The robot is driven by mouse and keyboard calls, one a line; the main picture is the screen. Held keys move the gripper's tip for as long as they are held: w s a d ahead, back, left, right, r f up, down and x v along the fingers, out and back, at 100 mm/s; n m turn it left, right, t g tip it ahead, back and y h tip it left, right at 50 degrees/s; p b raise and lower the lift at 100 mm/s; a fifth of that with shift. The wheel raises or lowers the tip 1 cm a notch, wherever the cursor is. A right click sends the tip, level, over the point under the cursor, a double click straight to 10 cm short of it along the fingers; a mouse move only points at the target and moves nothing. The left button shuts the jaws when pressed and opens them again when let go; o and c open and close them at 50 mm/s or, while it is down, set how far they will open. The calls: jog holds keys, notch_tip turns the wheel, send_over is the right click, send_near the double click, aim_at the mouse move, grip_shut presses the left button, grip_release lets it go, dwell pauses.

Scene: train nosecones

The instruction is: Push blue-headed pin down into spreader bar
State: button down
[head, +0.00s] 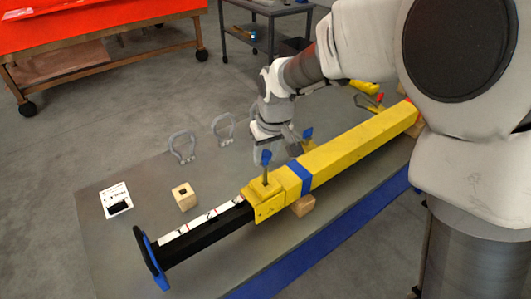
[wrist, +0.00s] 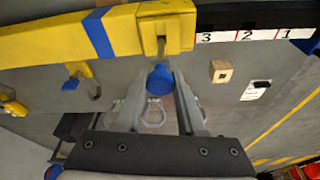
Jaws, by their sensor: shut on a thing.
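The yellow spreader bar (head: 350,147) lies diagonally on the grey table, with a black inner bar (head: 205,234) marked with numbers sliding out of its near end. The blue-headed pin (head: 266,158) stands upright at the yellow end collar, its shaft visible above it. In the wrist view, the pin's blue head (wrist: 160,80) sits between the two grey fingers of my gripper (wrist: 160,84), in front of the collar. My gripper is shut on the pin; the exact finger contact is hard to see. How deep the pin's lower end sits is hidden.
A second blue-headed piece (head: 307,134) stands behind the bar. Two grey shackles (head: 182,147) (head: 222,129), a wooden block with a hole (head: 185,196) and a white card (head: 116,200) lie on the table. A blue end plate (head: 149,262) caps the black bar.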

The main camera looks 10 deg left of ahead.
aim_at(266, 171)
jog(key=shift+f+b, duration=2.75)
jog(key=shift+f, duration=0.8)
dwell(0.5)
jog(key=shift+c, duration=2.2)
grip_release()
jog(key=p+v, duration=0.1)
jog(key=v, duration=1.6)
jog(key=shift+r+p, duration=0.2)
jog(key=shift+p, duration=0.2)
jog(key=shift+s+d, duration=0.1)
jog(key=s+d+m+t+h, duration=0.1)
jog(key=s+d+m, duration=0.3)
jog(key=s+d, duration=0.3)
jog(key=s+d+m+t+h, duration=0.1)
jog(key=s+d, duration=0.7)
jog(key=d, duration=0.8)
jog(key=m+t, duration=0.1)
jog(key=m, duration=0.1)
jog(key=shift+s+d+m+p, duration=0.3)
jog(key=shift+d+m, duration=0.1)
